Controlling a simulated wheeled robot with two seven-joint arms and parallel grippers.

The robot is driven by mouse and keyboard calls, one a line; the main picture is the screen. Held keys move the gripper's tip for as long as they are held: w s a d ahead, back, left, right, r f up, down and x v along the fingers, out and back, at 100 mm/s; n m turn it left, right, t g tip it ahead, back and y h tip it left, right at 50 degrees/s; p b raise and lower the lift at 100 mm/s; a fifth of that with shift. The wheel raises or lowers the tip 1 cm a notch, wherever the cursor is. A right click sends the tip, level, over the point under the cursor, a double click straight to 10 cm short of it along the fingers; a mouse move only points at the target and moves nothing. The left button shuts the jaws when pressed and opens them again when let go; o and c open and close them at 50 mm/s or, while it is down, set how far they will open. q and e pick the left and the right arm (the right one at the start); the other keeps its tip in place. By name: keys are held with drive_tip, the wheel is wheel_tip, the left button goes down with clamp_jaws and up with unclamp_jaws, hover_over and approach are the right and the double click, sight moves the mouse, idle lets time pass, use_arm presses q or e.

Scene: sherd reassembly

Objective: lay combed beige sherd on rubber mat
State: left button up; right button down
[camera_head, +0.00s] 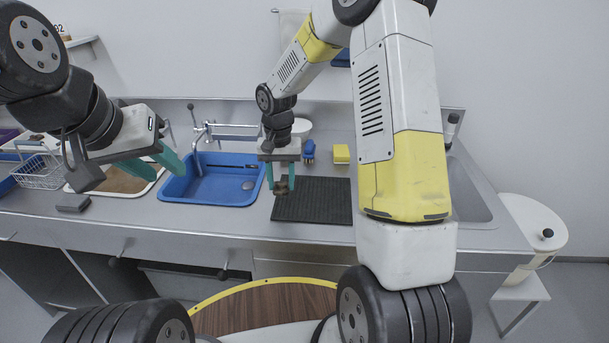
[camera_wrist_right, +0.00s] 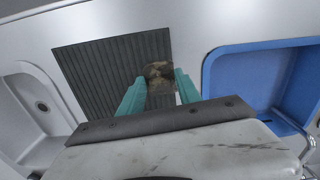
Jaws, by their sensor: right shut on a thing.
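My right gripper (camera_head: 281,186) is shut on a small brownish sherd (camera_head: 282,188), held at the left edge of the dark ribbed rubber mat (camera_head: 318,208). In the right wrist view the sherd (camera_wrist_right: 158,72) shows between the teal fingertips (camera_wrist_right: 160,84), in front of the mat (camera_wrist_right: 95,70) near its edge. The fingers cover part of the sherd, and its combing cannot be made out. I cannot tell whether it touches the mat. My left gripper (camera_head: 162,164) hangs at the left, its teal fingers apart, with nothing seen between them.
A blue sink basin (camera_head: 212,182) with a tap lies left of the mat. A blue brush (camera_head: 309,152) and a yellow sponge (camera_head: 341,153) stand behind the mat. A wire basket (camera_head: 40,172) and a grey block (camera_head: 73,203) are at the left. The mat's visible middle is bare.

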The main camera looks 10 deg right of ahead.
hover_over(314, 196)
drive_tip(key=shift+a+f, duration=0.1)
drive_tip(key=shift+f, duration=2.1)
drive_tip(key=shift+s+f, duration=0.1)
drive_tip(key=shift+f, duration=0.05)
drive_tip(key=c, duration=0.8)
unclamp_jaws()
drive_tip(key=shift+c, duration=0.2)
wheel_tip(314, 196, up, 12)
drive_tip(key=s+r+n+t, duration=0.1)
drive_tip(key=s+r+t, duration=0.2)
drive_tip(key=s+r, duration=0.75)
drive_tip(key=s+a+r+n+t+y, duration=0.1)
drive_tip(key=s+r, duration=0.1)
drive_tip(key=s, duration=0.4)
drive_tip(key=s+a+r+t+y, duration=0.1)
drive_tip(key=s+r+t, duration=0.1)
drive_tip(key=s, duration=0.5)
drive_tip(key=shift+s+r+n, duration=0.3)
drive_tip(key=shift+r+n, duration=0.1)
drive_tip(key=shift+r, duration=0.45)
